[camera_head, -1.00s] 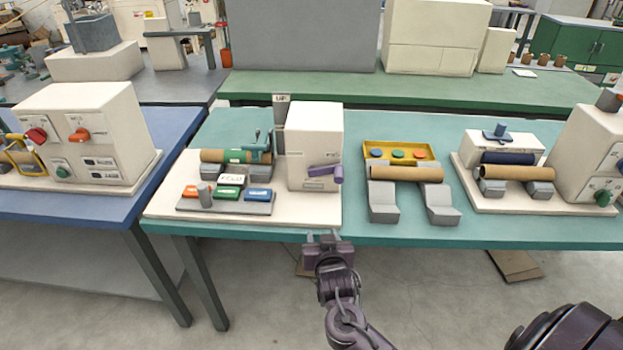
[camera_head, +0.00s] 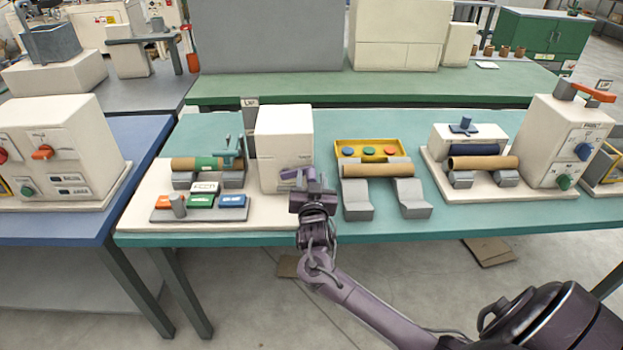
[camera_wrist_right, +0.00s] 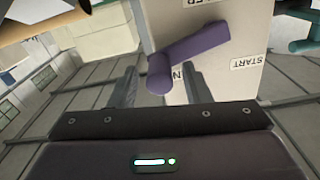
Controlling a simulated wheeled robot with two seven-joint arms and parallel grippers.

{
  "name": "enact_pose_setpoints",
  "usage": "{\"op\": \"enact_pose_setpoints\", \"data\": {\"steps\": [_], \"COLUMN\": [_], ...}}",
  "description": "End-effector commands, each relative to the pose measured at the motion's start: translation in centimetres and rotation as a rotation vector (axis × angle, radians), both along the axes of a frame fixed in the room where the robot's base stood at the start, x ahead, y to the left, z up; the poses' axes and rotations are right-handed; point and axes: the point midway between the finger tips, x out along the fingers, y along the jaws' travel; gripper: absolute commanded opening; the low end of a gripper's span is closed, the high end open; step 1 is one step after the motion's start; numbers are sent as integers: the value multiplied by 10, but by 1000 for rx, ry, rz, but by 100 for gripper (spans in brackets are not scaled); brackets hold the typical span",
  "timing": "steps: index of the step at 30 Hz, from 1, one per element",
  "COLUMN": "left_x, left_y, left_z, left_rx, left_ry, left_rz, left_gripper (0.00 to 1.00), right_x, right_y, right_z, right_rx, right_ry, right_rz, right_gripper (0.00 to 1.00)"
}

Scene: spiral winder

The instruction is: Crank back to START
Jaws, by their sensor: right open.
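The purple crank (camera_head: 297,173) is on the front of a white winder box (camera_head: 284,140) on the teal table. In the right wrist view the crank arm (camera_wrist_right: 197,47) slants across the box face, its knob (camera_wrist_right: 160,76) toward me. A START label (camera_wrist_right: 252,61) shows on that face; other labels there are partly hidden. My right gripper (camera_head: 312,185) is open in front of the crank. In the wrist view its fingers (camera_wrist_right: 160,88) stand apart with the knob between or just beyond them; contact is not clear. My left gripper is not in view.
Left of the box are a brown roll with a green band (camera_head: 205,163) and a panel of coloured buttons (camera_head: 200,208). To the right stand a roll on grey cradles (camera_head: 377,170), a yellow tray (camera_head: 367,145) and another winder (camera_head: 555,140). The blue table (camera_head: 60,225) stands left.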

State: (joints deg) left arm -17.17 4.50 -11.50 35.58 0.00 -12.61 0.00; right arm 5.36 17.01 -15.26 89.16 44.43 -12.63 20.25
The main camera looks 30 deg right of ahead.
Motion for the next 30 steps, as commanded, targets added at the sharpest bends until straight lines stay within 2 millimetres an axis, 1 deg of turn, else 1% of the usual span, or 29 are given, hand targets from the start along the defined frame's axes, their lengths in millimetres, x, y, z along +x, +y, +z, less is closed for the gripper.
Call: {"op": "enact_pose_setpoints", "data": {"steps": [6,7,15,17,25,30], "left_x": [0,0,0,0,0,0], "left_y": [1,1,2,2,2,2], "left_z": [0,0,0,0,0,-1], "left_rx": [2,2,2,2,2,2], "left_ry": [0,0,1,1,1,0], "left_rz": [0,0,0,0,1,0], "left_gripper": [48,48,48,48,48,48], "right_x": [1,1,0,0,1,8], "right_y": [-1,-1,0,0,-1,-8], "right_z": [0,0,0,0,0,2], "right_rx": [-1,-1,0,0,-4,-33], "right_ry": [1,1,1,1,3,20], "right_rz": [0,0,0,0,0,-1], "right_gripper": [44,42,7,0,0,0]}}
